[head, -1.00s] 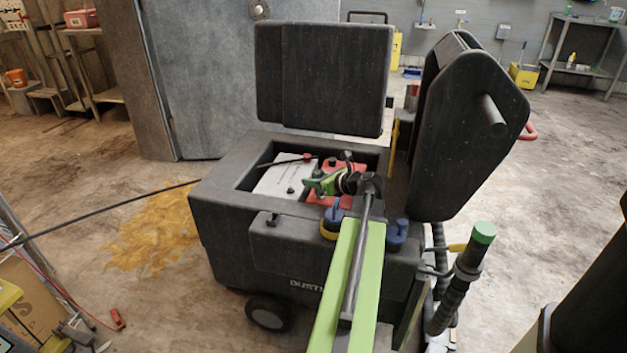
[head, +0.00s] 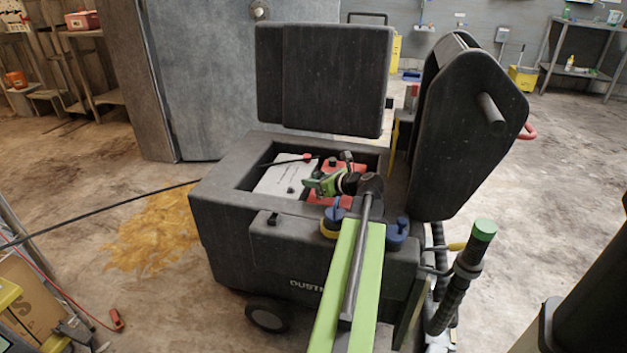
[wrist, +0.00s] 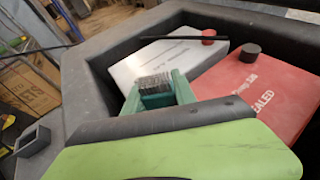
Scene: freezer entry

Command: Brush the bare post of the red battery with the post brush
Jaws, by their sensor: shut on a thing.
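The red battery (head: 332,163) sits in the open bay of a dark machine, partly hidden by my arm in the head view. In the wrist view, the red battery (wrist: 270,85) lies at the right, with a dark round post or cap (wrist: 250,53) on its far edge. The post brush (wrist: 158,100) has a teal green body and grey bristles pointing away from me. My gripper (head: 322,184) is shut on the brush over the bay. In the wrist view, the bristles are left of the red battery, apart from the dark post. Another red-battery post cannot be made out.
A pale grey battery (head: 285,178) with a red cap (head: 307,157) stands left of the red one. The bay rim (head: 225,190), raised lid (head: 325,75) and tall dark handle housing (head: 465,130) surround the work. A black cable (head: 120,208) runs in from the left.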

